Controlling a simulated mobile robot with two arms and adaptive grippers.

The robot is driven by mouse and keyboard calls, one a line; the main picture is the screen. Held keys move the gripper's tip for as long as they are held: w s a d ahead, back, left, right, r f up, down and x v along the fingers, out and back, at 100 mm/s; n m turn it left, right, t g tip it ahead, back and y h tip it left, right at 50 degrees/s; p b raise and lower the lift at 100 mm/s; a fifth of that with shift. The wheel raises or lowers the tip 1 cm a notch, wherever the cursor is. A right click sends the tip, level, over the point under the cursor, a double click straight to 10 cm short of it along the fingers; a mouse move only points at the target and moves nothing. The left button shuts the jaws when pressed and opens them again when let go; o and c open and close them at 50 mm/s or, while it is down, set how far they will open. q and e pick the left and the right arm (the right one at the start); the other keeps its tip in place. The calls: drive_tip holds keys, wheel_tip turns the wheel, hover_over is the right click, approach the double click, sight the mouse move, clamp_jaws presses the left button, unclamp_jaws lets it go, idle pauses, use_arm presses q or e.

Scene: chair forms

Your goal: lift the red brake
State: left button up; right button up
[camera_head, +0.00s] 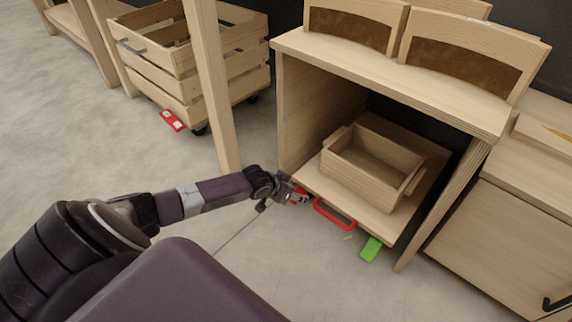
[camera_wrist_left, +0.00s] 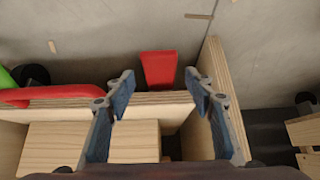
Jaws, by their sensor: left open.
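The red brake (camera_wrist_left: 159,68) is a small flat red tab at the front edge of the low wooden cart board (camera_head: 330,200). In the left wrist view it lies beyond the board edge, in line with the gap between my fingertips. In the head view my left gripper (camera_head: 297,196) is at the cart's front left corner and partly covers this tab. My left gripper (camera_wrist_left: 160,84) is open, with its two blue-padded fingers apart and nothing held. A red handle (camera_head: 334,214) is fixed along the board's front, and it also shows in the wrist view (camera_wrist_left: 55,94).
A green tab (camera_head: 371,248) sticks out at the cart's front right. A wooden box (camera_head: 372,163) rests on the cart under the table (camera_head: 390,70). A slatted crate (camera_head: 195,75) with another red tab (camera_head: 172,120) stands left, behind a wooden post (camera_head: 212,90).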

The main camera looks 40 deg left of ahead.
use_arm(q)
drive_tip(key=v, duration=0.8)
idle(0.4)
